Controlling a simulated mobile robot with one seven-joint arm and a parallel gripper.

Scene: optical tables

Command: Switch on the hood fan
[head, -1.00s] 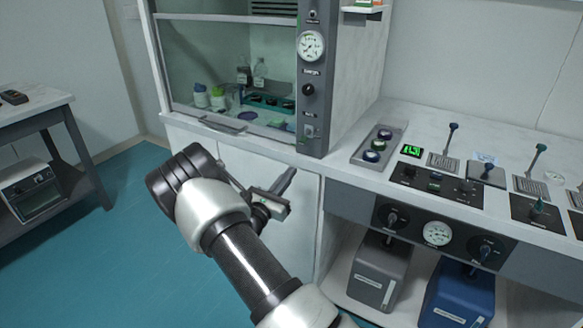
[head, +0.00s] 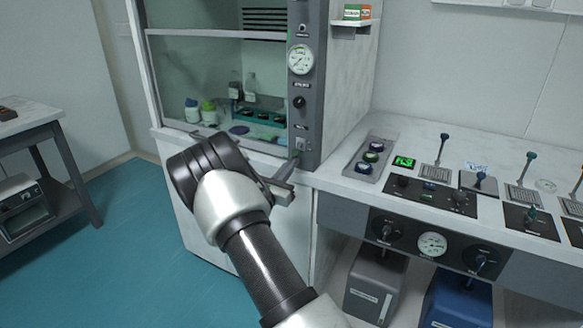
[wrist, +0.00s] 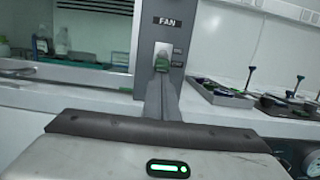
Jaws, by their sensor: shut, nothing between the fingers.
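The fume hood's grey control column carries a switch (wrist: 162,50) under a "FAN" label in the wrist view. The same switch (head: 301,144) is low on the column in the head view. My gripper (head: 294,159) is shut and empty, its fingers pointing at the switch. In the wrist view the fingertips (wrist: 161,74) overlap the switch's lower part and hide some of it. A small green patch shows there. I cannot tell whether the tips touch the switch or which way it is set.
A gauge (head: 301,59) and a black knob (head: 299,102) sit above the switch. The hood sash (head: 215,36) is raised, with bottles inside. To the right, a bench (head: 415,140) holds a tray of round pieces (head: 368,158) and control panels. Open floor (head: 120,230) lies left.

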